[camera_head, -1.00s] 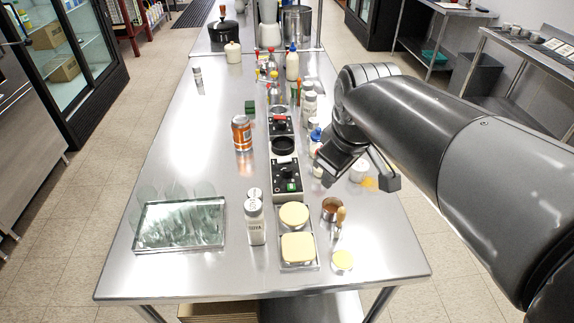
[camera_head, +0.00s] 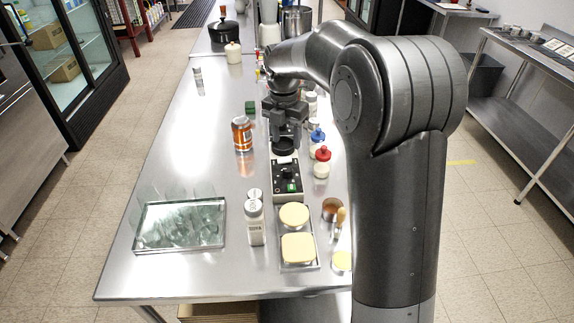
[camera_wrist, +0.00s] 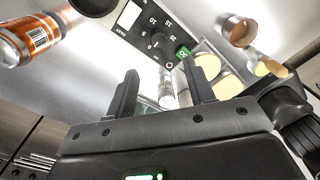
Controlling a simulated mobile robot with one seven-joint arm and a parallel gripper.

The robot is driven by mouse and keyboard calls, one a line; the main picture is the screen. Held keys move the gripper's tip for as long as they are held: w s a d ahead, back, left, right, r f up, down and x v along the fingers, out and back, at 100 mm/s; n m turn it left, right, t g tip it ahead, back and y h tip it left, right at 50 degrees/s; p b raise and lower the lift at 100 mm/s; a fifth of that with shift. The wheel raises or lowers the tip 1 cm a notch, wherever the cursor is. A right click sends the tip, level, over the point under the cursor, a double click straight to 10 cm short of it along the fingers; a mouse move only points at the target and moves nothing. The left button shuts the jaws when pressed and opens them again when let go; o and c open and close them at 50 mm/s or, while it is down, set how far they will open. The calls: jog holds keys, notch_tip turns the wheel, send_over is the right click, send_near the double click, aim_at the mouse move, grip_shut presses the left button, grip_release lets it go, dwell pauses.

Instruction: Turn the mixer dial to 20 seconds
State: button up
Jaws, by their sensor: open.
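The mixer (camera_head: 287,178) is a narrow light unit with a black control panel, standing mid-table under my gripper. The green mark also shows in the head view. I cannot tell exactly where the dial points. My gripper (camera_wrist: 161,70) is open and empty, above the mixer; its two fingers are apart and no contact with the dial shows. In the head view the gripper (camera_head: 285,125) hides the mixer's far part.
An orange can (camera_head: 241,134) stands close left of the mixer. Bottles with blue and red caps (camera_head: 321,163) stand close right. A glass tray (camera_head: 180,225) lies front left; the table's left side is mostly clear.

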aim_at(287, 168)
notch_tip(287, 168, down, 11)
jog(key=shift+d+f, duration=0.1)
jog(key=shift+d, duration=0.05)
dwell(0.4)
jog(key=shift+c, duration=0.3)
jog(key=c, duration=0.9)
